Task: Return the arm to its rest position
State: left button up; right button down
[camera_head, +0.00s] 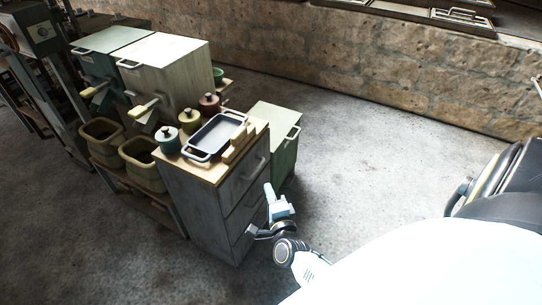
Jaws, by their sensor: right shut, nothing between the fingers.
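My right gripper (268,189) is in the head view, low and right of the middle. Its pale fingers point up and away from me and are shut with nothing between them. It is in front of the right side of a grey wooden drawer cabinet (205,205). I cannot tell whether it touches the cabinet. My white and black right arm comes in from the lower right. My left gripper is not in view.
On the cabinet are a tray (217,136), wooden blocks (240,144) and lidded pots (168,140). A green cabinet (278,130) stands behind it. Bins (138,152) and box-like machines (165,68) are at left. The concrete floor (365,150) is clear at right, up to a stone wall (330,58).

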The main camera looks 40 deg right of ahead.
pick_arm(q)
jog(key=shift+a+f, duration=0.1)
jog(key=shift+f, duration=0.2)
pick_arm(e)
jog(key=shift+s+a, duration=0.2)
jog(key=shift+s, duration=0.25)
